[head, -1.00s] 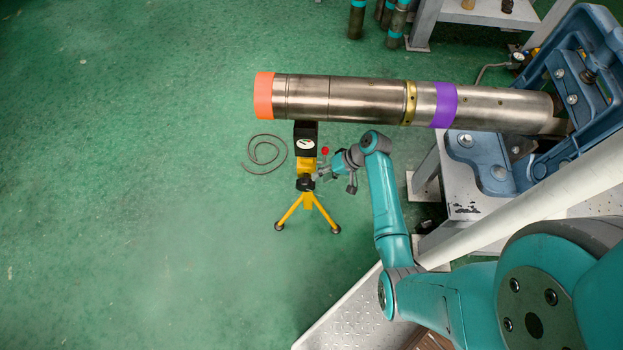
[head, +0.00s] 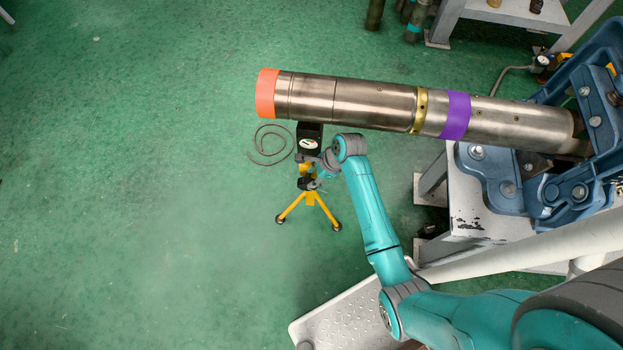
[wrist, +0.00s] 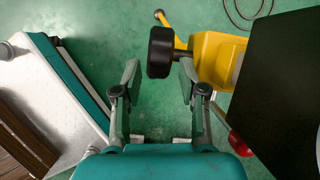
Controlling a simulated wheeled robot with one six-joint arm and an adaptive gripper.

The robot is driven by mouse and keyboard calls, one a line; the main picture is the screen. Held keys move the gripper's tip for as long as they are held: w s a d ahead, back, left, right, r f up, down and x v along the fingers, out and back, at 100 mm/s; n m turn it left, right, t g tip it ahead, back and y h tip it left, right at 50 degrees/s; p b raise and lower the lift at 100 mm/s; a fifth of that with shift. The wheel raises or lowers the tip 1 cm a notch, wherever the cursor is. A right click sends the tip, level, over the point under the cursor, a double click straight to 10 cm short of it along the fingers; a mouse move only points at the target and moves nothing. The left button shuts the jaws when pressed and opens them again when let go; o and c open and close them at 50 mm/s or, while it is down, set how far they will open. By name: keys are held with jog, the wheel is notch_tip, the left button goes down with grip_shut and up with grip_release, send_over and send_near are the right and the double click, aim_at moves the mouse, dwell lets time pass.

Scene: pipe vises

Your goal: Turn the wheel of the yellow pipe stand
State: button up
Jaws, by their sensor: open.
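The yellow pipe stand (head: 311,198) stands on three legs on the green floor, under the left part of the pipe, with a black top and a gauge. Its black wheel (wrist: 161,52) shows in the wrist view, on the left of the yellow body (wrist: 210,55). I see gaps and no clear contact. In the head view my gripper (head: 318,170) is at the stand and covers part of it.
A steel pipe (head: 370,102) with orange, yellow and purple bands runs above the stand into a blue vise (head: 500,178) on a bench. The stand's black top (wrist: 280,85) and a red knob (wrist: 240,145) are close to my right finger. A cable (head: 258,148) lies left. Floor left is clear.

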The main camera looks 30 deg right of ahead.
aim_at(304, 184)
jog(key=shift+a+m, duration=0.2)
jog(key=shift+m, duration=0.7)
jog(key=shift+w+f, duration=0.1)
jog(key=shift+x, duration=3.6)
jog(key=shift+d, duration=0.1)
jog(key=shift+c, duration=0.3)
grip_shut()
